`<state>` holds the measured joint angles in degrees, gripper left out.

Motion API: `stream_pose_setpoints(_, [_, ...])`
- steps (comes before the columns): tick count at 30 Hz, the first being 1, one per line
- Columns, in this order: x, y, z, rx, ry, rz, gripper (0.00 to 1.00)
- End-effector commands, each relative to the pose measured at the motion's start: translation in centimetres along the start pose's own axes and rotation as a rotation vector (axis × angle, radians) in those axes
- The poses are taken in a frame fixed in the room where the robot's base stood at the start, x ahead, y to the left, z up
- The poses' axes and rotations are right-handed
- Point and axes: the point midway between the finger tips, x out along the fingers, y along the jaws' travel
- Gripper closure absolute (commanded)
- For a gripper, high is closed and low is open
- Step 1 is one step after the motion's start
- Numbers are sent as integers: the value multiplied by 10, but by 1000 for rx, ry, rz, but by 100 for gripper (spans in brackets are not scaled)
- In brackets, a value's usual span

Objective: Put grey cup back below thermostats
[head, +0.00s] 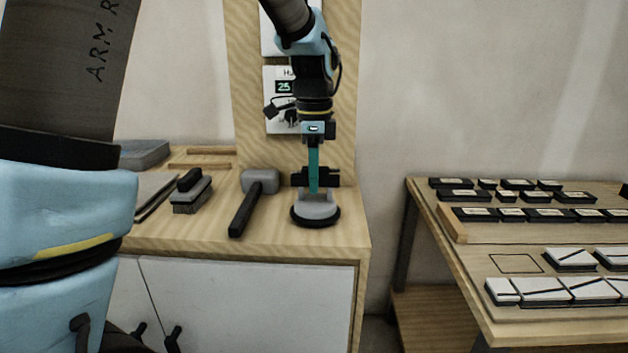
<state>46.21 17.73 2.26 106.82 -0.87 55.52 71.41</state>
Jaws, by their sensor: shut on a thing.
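The grey cup (316,212) is a low round grey piece with a black rim at its base. It sits on the wooden worktop near the right front corner, below the thermostats. My gripper (315,190) points straight down and is shut on the upper part of the cup. The jaws hide part of the grip. A white thermostat (284,87) with a lit display is on the upright wooden panel behind my arm, partly hidden by it. Another white thermostat (268,42) shows above it, cut off and partly covered.
A mallet (260,183) with a black handle lies left of the cup, and a brush (192,195) lies further left. Worktop (350,225) is bare right of the cup. A separate table (470,285) at right holds rows of black and white tiles, beyond a gap.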

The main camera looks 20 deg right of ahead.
Motion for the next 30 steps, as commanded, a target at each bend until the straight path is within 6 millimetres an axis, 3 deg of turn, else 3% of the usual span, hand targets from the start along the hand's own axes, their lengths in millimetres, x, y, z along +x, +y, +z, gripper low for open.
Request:
stream_pose_setpoints(14, [13,0,0,0,1,-1,100])
stream_pose_setpoints(15, [13,0,0,0,0,-1,70])
stream_pose_setpoints(21, [13,0,0,0,0,0,48])
stream_pose_setpoints(23, [12,0,0,0,0,-1,43])
stream_pose_setpoints(30, [12,0,0,0,0,-1,43])
